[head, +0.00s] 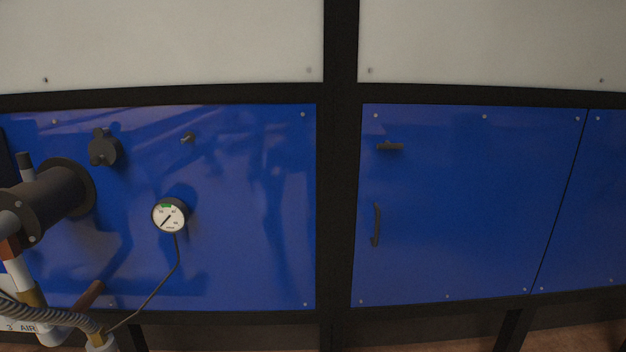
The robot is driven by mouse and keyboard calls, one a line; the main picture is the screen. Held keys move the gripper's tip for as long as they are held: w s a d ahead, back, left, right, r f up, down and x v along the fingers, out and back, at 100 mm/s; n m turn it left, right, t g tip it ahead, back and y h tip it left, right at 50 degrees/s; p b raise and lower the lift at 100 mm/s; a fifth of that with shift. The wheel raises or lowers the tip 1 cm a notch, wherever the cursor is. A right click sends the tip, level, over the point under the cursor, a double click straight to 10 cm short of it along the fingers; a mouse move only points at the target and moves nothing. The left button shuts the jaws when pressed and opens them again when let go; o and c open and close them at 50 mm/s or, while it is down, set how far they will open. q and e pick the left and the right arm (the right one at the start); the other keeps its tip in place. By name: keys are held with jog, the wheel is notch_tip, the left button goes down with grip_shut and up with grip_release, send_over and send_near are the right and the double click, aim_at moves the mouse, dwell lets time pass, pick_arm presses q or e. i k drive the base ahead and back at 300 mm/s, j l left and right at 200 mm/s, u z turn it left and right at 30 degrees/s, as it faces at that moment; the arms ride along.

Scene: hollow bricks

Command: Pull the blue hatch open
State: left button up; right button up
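The blue hatch (462,210) is a flat blue panel right of the dark upright post, and it looks closed and flush in its frame. A dark vertical handle (376,224) sits near its left edge. A small dark fitting (390,146), perhaps a latch or hinge, sits above the handle. Neither of my grippers shows in the head view.
A dark post (340,200) parts the hatch from another blue panel (245,260). That panel carries a pressure gauge (170,215), a dark knob (103,147) and a thick pipe flange (65,190). A ribbed hose (50,315) is at lower left. The space before the hatch looks clear.

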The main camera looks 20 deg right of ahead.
aim_at(468, 206)
jog(key=z, duration=1.45)
